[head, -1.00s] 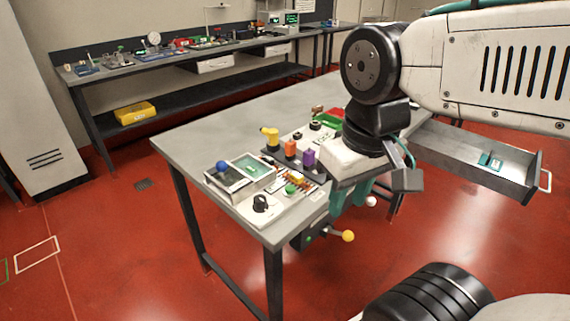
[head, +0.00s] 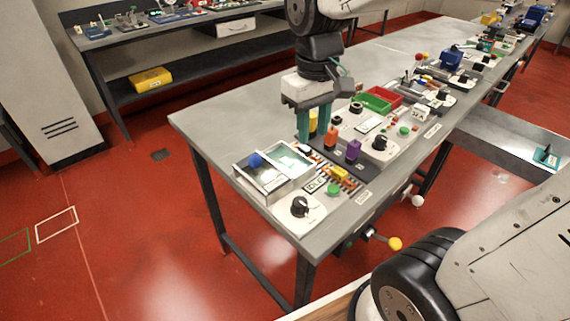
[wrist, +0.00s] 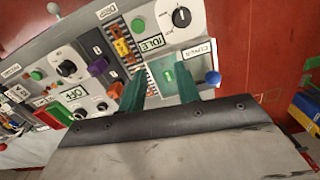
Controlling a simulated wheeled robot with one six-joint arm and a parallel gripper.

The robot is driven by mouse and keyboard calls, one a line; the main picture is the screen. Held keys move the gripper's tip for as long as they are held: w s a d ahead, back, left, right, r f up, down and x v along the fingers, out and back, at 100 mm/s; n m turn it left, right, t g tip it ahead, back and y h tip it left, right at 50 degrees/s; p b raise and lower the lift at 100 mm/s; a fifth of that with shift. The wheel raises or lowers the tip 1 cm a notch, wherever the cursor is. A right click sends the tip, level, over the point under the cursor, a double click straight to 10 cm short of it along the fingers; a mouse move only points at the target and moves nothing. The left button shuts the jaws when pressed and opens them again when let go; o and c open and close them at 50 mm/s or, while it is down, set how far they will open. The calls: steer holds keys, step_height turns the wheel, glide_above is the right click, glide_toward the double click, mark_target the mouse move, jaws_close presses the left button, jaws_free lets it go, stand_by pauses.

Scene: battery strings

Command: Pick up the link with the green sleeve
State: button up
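My gripper (head: 313,134) points down over the near bench, its two teal fingers apart with nothing seen between them. It also shows open in the wrist view (wrist: 160,88). I cannot make out a link with a green sleeve for certain. A small teal-green thing (head: 547,157) lies in the open drawer at the right, too small to identify. Upright coloured pieces stand close to the fingers: a yellow one (head: 313,120) partly hidden behind them, an orange one (head: 331,138) and a purple one (head: 353,150).
A clear-lidded box (head: 265,178) with a blue knob (head: 255,160) stands at the bench's near left. A black rotary knob (head: 299,207) and a green button (head: 334,188) are beside it. The bench's far left surface is clear.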

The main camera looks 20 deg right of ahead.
steer(key=n+g, duration=0.1)
glide_above(287, 161)
steer(key=f, duration=0.7)
steer(key=shift+w+a, duration=0.2)
steer(key=shift+w, duration=0.2)
steer(key=shift+w+f+n, duration=0.1)
steer(key=shift+f+n, duration=0.2)
steer(key=shift+f, duration=0.05)
steer(key=f, duration=0.7)
steer(key=shift+s+d+f, duration=0.1)
steer(key=shift+s+d, duration=0.05)
steer(key=shift+s, duration=0.25)
jaws_close()
